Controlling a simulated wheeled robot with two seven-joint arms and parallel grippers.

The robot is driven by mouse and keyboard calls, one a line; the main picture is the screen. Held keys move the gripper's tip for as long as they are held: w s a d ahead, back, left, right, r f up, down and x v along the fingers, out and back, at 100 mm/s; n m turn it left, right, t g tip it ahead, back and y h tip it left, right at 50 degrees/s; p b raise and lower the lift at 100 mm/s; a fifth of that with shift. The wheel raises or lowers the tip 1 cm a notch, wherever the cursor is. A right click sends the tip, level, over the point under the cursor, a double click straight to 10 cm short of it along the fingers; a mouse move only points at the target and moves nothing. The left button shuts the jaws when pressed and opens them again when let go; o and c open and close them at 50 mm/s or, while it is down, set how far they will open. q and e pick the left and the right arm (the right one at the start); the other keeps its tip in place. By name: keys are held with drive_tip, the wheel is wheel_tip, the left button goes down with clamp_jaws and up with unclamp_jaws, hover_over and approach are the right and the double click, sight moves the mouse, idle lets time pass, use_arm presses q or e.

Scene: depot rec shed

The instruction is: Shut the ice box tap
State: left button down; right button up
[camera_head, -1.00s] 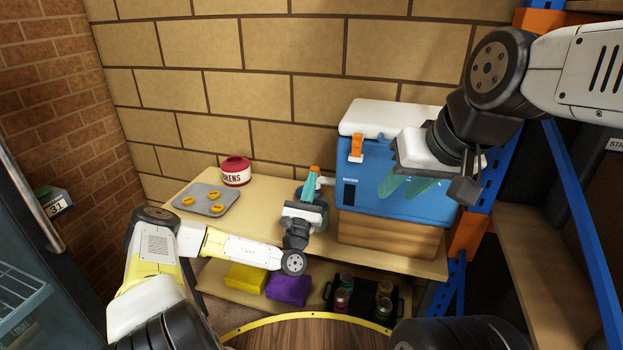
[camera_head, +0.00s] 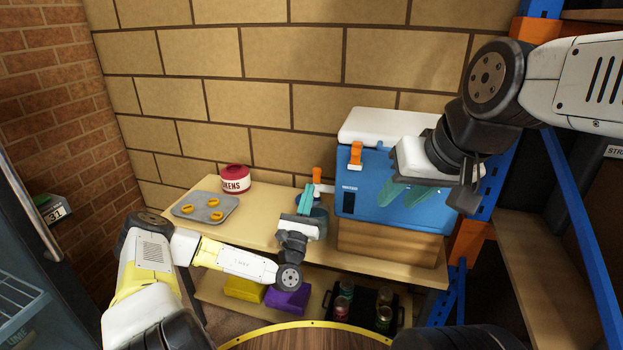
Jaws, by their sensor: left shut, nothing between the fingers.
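The ice box (camera_head: 362,188) is blue with a white lid and stands on a wooden block at the right end of the bench. Its tap (camera_head: 317,176) has an orange lever that stands upright above a white spout on the box's left side. My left gripper (camera_head: 306,198) is shut and empty, its teal fingers just left of and below the lever. I cannot tell whether they touch the tap. My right gripper (camera_head: 402,193) is open and empty before the box's front, hiding part of it.
A blue cup (camera_head: 321,214) stands below the tap, partly hidden by my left gripper. A grey tray (camera_head: 205,207) with yellow rings and a red-and-white tin (camera_head: 235,179) stand at the bench's left. Yellow and purple blocks and a black jar tray (camera_head: 362,318) sit on the lower shelf.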

use_arm(q)
drive_tip(key=v, duration=0.3)
drive_tip(key=shift+s+f, duration=0.15)
drive_tip(key=shift+s, duration=0.05)
drive_tip(key=s+d+r+m+g+h, duration=0.55)
drive_tip(key=s+m+g+h, duration=0.2)
drive_tip(key=m+g, duration=0.5)
drive_tip(key=s+d+r+m+g+h, duration=0.5)
drive_tip(key=s+r+m+g+h, duration=0.25)
drive_tip(key=m+g, duration=0.5)
drive_tip(key=s+m+g+y, duration=0.4)
drive_tip(key=s+m+y, duration=0.1)
drive_tip(key=s+y, duration=0.15)
drive_tip(key=s+a+m+t+y, duration=0.3)
drive_tip(key=s+a+y, duration=0.3)
drive_tip(key=a+y, duration=0.25)
drive_tip(key=a+r+t+y, duration=0.2)
drive_tip(key=a+r+t, duration=0.2)
drive_tip(key=a, duration=0.3)
drive_tip(key=s+a+r+t+y, duration=0.1)
drive_tip(key=a+r+t+y, duration=0.1)
drive_tip(key=a+r+t, duration=0.2)
drive_tip(key=a+r, duration=0.1)
drive_tip(key=a, duration=0.2)
drive_tip(key=shift+s+a+r+t+y, duration=0.2)
drive_tip(key=shift+s+r+t+y, duration=0.1)
drive_tip(key=shift+r, duration=0.1)
